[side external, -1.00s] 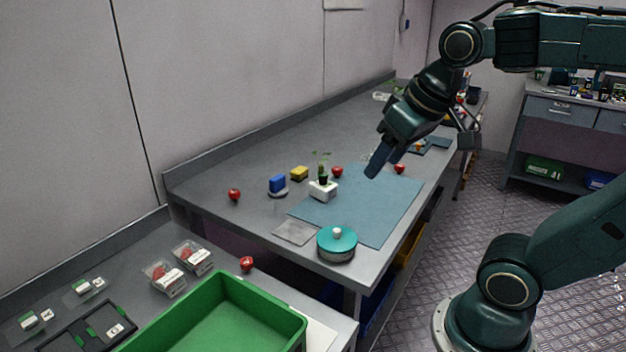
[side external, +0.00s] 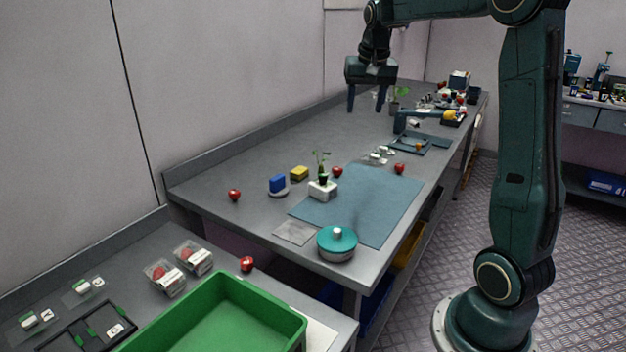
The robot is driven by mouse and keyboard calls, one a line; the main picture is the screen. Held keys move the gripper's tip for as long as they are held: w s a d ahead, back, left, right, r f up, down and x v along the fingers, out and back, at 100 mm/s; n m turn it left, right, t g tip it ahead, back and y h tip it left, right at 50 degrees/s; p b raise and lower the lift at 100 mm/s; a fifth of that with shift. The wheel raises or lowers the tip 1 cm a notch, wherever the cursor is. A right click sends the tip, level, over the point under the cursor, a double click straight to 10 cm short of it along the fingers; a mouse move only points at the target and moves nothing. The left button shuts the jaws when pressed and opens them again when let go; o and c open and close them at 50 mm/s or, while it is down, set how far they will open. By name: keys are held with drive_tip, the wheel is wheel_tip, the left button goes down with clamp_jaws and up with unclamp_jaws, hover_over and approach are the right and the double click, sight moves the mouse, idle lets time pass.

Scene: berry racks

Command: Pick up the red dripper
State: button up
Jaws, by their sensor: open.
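No thing in the side external view can be clearly told as the red dripper. Several small round red things lie about: one at the left of the bench (side external: 234,194), one behind the white pot (side external: 337,171), one on the blue mat's far right edge (side external: 399,169), and one on the near table (side external: 247,264). More small red things at the bench's far end are too small to tell. My gripper (side external: 368,110) is open and empty, fingers pointing down, above the far back part of the bench, apart from all of these.
A green crate (side external: 290,318) is in front. The bench's back left is clear.

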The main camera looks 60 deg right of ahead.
drive_tip(key=s+d+f+m+g, duration=0.1)
drive_tip(key=d+f+m, duration=0.2)
drive_tip(key=d+f, duration=0.3)
drive_tip(key=s+d+f+m+g, duration=0.1)
drive_tip(key=d+f, duration=0.5)
drive_tip(key=d, duration=1.1)
drive_tip(key=shift+s+d+m+y, duration=0.3)
drive_tip(key=shift+s+m, duration=0.2)
drive_tip(key=shift+m, duration=0.7)
drive_tip(key=shift+f, duration=0.1)
hover_over(400, 165)
drive_tip(key=shift+a+f, duration=0.2)
drive_tip(key=shift+f, duration=1.9)
drive_tip(key=shift+a+f, duration=0.2)
drive_tip(key=shift+f, duration=1.85)
drive_tip(key=shift+d+f, duration=0.15)
drive_tip(key=shift+f, duration=1.15)
drive_tip(key=shift+d+f, duration=0.15)
drive_tip(key=shift+f, duration=1.15)
drive_tip(key=c, duration=1)
